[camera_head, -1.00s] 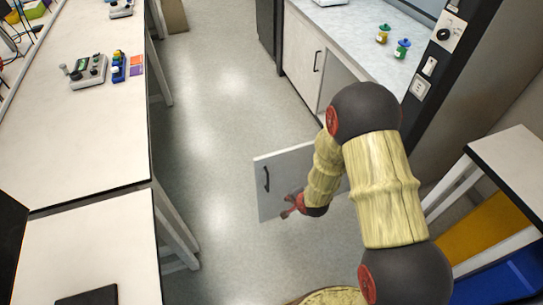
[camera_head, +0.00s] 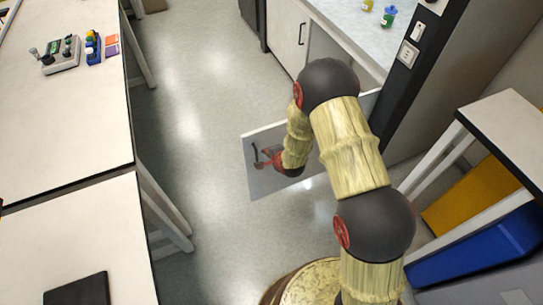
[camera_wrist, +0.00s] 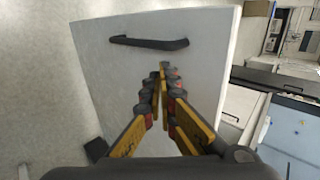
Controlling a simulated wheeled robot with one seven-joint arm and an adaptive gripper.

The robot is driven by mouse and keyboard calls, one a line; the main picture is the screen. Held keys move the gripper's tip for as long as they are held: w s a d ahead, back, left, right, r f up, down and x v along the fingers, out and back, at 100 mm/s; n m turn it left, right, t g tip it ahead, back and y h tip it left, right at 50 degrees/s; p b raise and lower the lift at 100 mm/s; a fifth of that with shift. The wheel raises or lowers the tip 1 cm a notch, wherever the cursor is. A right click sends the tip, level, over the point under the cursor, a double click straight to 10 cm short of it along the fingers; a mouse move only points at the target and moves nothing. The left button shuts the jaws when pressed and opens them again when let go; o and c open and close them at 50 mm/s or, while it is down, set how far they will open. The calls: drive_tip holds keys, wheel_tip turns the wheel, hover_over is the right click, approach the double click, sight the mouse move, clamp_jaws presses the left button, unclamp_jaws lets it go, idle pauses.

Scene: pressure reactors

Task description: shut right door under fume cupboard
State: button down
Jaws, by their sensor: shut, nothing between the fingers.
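The right door (camera_head: 254,184) under the fume cupboard (camera_head: 419,74) stands open, swung out over the floor. It is a pale panel with a dark bar handle (camera_head: 256,155) near its free edge. My gripper (camera_head: 259,158) is in front of the door's face, close to the handle in the head view. In the wrist view, the door (camera_wrist: 200,95) fills the middle, and its handle (camera_wrist: 148,42) lies across its top.
The left door (camera_head: 289,35) is shut. A white bench (camera_head: 65,110) runs along the left, with clear floor (camera_head: 190,90) between. A small table (camera_head: 508,135) with yellow (camera_head: 470,197) and blue (camera_head: 480,245) bins stands at the right. Bottles (camera_head: 388,16) stand on the cupboard worktop.

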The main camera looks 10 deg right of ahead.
sight(261, 143)
drive_tip(key=shift+w+a+f+b, duration=0.1)
drive_tip(key=shift+w+a+b, duration=0.15)
drive_tip(key=shift+w, duration=0.45)
drive_tip(key=shift+w+a+b, duration=0.1)
drive_tip(key=shift+w+a, duration=0.1)
drive_tip(key=shift+w, duration=0.5)
drive_tip(key=shift+w+a+f+b, duration=0.1)
drive_tip(key=shift+w+a+b, duration=0.15)
drive_tip(key=shift+w, duration=0.45)
